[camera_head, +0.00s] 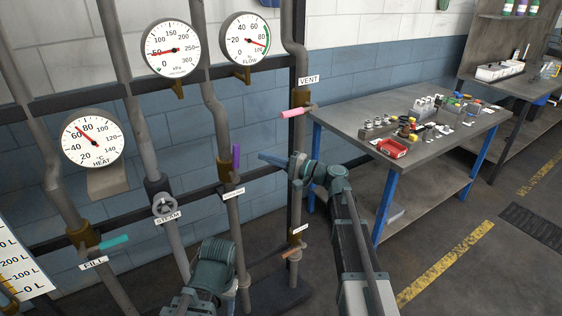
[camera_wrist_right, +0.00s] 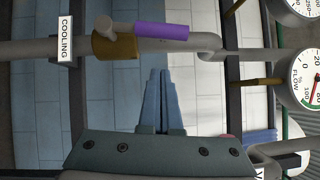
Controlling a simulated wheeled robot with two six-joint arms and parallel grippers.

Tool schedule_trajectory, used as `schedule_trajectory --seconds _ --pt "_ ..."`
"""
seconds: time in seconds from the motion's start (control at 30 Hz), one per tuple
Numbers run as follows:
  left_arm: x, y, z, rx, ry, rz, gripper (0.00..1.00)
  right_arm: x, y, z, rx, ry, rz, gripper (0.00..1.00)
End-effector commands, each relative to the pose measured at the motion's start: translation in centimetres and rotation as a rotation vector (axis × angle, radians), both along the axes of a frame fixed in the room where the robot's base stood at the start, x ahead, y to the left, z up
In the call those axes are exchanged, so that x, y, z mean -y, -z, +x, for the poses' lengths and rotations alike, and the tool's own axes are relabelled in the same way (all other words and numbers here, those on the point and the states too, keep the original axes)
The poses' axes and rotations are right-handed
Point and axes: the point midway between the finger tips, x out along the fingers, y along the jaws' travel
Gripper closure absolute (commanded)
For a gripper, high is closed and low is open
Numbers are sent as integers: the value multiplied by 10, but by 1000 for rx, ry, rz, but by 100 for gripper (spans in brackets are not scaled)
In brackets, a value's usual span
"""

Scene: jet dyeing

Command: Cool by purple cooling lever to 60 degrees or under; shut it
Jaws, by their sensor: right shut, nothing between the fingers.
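The purple cooling lever (camera_head: 236,158) points up along its pipe above the label. In the right wrist view the purple lever (camera_wrist_right: 160,30) lies parallel to the pipe beside its brass valve body (camera_wrist_right: 115,46) and the COOLING label (camera_wrist_right: 65,40). My right gripper (camera_head: 264,157) is shut and empty, to the right of the lever and apart from it. Its closed fingers (camera_wrist_right: 159,73) point toward the pipe. The HEAT gauge (camera_head: 92,138) has its red needle between 60 and 80, nearer 60. My left arm shows at the bottom; its fingers are not visible.
The pink VENT lever (camera_head: 292,113) is above my right gripper. The STEAM wheel (camera_head: 165,206) and teal FILL lever (camera_head: 112,242) are to the left. An orange-brown lever (camera_head: 290,255) is low on the right pipe. A cluttered workbench (camera_head: 450,130) stands at right.

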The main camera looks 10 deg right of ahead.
Motion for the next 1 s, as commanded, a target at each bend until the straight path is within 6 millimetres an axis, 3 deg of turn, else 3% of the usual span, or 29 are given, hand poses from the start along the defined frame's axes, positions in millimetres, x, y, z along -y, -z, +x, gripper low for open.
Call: schedule_trajectory --seconds 0.07,0.33,0.83,1.0 --pt "0 -2 0 0 0 0 50 -13 -2 11 0 -3 0 100" --pt "0 -5 0 0 0 0 50 -44 -5 3 0 0 0 100" --pt "0 -6 0 0 0 0 50 -51 -6 2 0 1 -1 100" --pt "0 -18 0 0 0 0 50 -60 -12 -1 14 0 -41 100"
